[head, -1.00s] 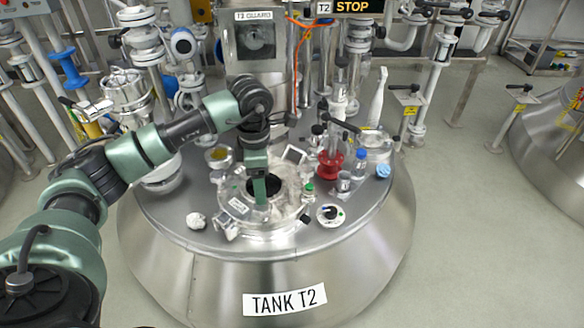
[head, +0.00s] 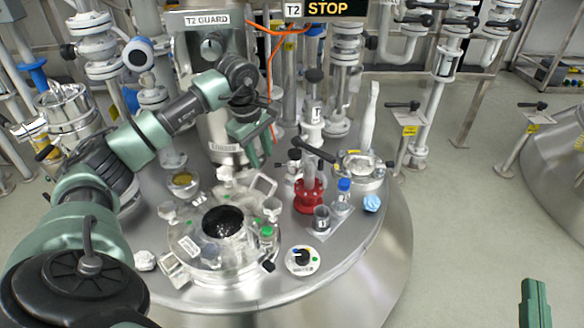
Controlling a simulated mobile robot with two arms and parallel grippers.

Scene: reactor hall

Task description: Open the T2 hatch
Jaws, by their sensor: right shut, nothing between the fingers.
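The T2 hatch (head: 190,222) is a round metal fitting on top of the tank, with a dark round centre (head: 222,222) and several knobs or clamps around its rim. A bent handle-like bar (head: 262,184) rises at its back edge. I cannot tell from this view whether the dark centre is a window or an opening. My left gripper (head: 259,152) hangs behind and above the hatch, apart from it, with its fingers apart and nothing seen between them. My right gripper (head: 536,292) is shut and empty at the bottom right, over the floor, far from the hatch.
On the tank top (head: 350,235) stand a red-based valve (head: 309,196), a blue-capped bottle (head: 343,192), a metal cup (head: 321,218), a round dial (head: 302,260) and a white crumpled lump (head: 145,260). The T2 guard box (head: 208,45) and pipes stand behind.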

